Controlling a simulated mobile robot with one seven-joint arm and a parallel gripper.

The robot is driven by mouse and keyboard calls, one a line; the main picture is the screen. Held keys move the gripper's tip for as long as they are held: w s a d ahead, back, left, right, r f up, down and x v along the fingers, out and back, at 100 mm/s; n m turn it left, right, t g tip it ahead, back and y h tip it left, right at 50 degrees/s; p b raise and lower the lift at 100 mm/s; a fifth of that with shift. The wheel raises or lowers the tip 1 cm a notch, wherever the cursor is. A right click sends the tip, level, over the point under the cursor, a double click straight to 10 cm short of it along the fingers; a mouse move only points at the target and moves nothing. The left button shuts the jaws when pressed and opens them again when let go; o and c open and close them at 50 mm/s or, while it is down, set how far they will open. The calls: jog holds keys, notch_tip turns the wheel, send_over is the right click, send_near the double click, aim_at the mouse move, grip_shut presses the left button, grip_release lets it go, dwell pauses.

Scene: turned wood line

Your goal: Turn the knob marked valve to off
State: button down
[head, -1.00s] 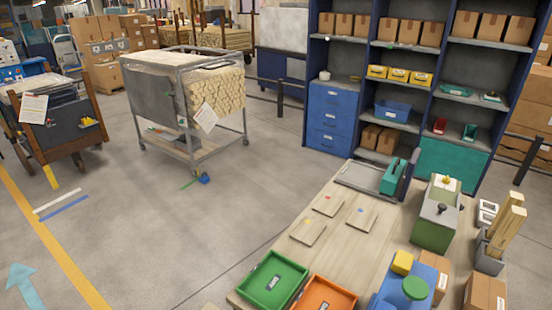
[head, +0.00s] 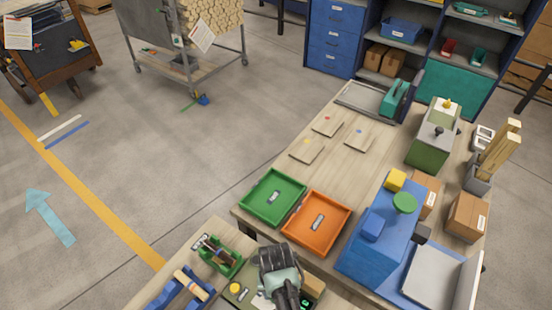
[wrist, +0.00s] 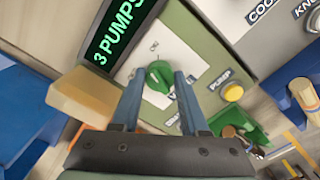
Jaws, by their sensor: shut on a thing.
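A green knob (wrist: 158,76) sits on a pale plate of a green panel (wrist: 190,48) in the wrist view. A label beside it, partly hidden by my right finger, appears to read valve.
A yellow button (wrist: 233,93) marked pump is right of the knob. A lit display (wrist: 118,38) reads 3 PUMPS. A green tray (head: 258,205), an orange tray (head: 302,238) and a blue machine (head: 365,250) stand beyond the panel. Open floor lies to the left.

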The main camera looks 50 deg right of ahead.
jog(key=n+p, duration=0.1)
jog(key=n, duration=0.5)
jog(key=n+p, duration=0.1)
jog(key=n, duration=0.5)
jog(key=shift+n, duration=0.3)
dwell(0.3)
jog(key=shift+c, duration=2.1)
grip_release()
notch_tip(320, 180, up, 13)
jog(key=shift+b, duration=0.35)
